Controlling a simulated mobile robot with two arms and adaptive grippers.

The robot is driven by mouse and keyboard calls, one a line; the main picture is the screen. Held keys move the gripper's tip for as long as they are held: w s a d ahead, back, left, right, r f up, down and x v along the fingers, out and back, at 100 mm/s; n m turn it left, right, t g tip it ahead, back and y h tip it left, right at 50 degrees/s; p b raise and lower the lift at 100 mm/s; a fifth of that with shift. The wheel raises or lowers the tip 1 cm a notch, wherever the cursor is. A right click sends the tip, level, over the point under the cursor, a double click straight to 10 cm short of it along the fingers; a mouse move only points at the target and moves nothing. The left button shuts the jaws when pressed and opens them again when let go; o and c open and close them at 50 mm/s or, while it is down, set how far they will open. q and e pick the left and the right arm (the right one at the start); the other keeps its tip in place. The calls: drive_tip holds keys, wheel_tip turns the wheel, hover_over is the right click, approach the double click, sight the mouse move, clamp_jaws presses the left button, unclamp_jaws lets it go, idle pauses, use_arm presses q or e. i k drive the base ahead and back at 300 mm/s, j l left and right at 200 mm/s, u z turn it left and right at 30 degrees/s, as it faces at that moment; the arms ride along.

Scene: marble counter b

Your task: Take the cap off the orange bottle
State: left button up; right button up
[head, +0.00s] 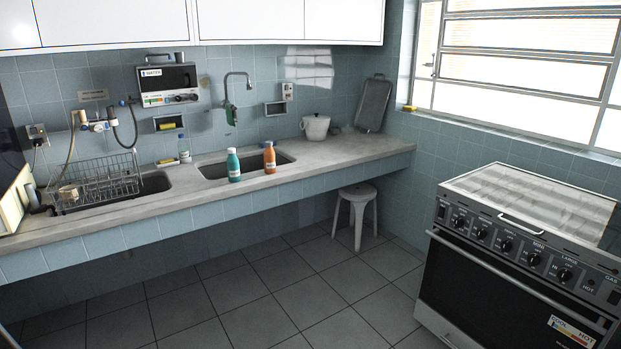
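The orange bottle (270,159) stands upright on the counter, at the front edge of the right-hand sink. A cap (269,144) sits on its top; it looks whitish, but it is too small to make out well. A teal bottle (233,167) with a pale label stands upright just to its left, with a small gap between them. Neither of my grippers shows in the head view, and nothing touches the orange bottle.
The marble counter (330,155) runs along the back wall, with free room right of the bottles. A wire dish rack (100,180) stands at left, a white pot (315,127) behind. A white stool (357,205) and a stove (520,250) stand at right.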

sight(270, 165)
drive_tip(key=i+l, duration=0.1)
drive_tip(key=i, duration=2.4)
drive_tip(key=j+u, duration=0.05)
drive_tip(key=j, duration=0.05)
